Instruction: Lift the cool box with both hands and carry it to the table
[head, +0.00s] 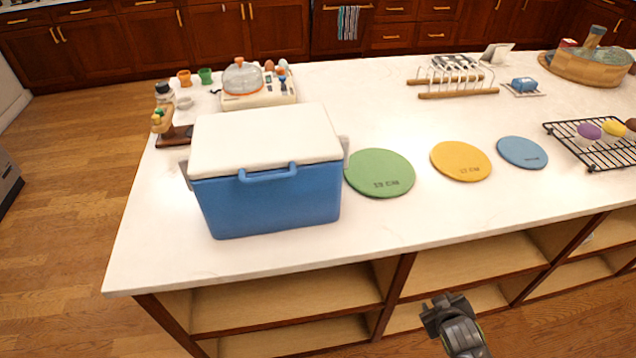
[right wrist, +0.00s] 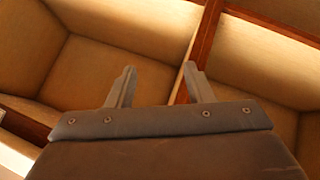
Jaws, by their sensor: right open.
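The cool box (head: 265,202) is blue with a white lid and a blue front handle. It stands upright on the left part of the white table (head: 420,225), near the front edge, with grey side handles at its left and right. My right gripper (head: 436,306) is low in front of the table, below the top, to the right of the cool box and well apart from it. In the right wrist view its two fingers (right wrist: 160,85) are spread with nothing between them, facing the open shelves. My left gripper is not in view.
Green (head: 379,173), yellow (head: 461,161) and blue (head: 522,152) round mats lie right of the box. A white egg cooker (head: 258,97) stands behind it, with a wooden stand (head: 178,136) at left. A black rack (head: 600,150) is at right. Open shelves (head: 290,296) lie under the tabletop.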

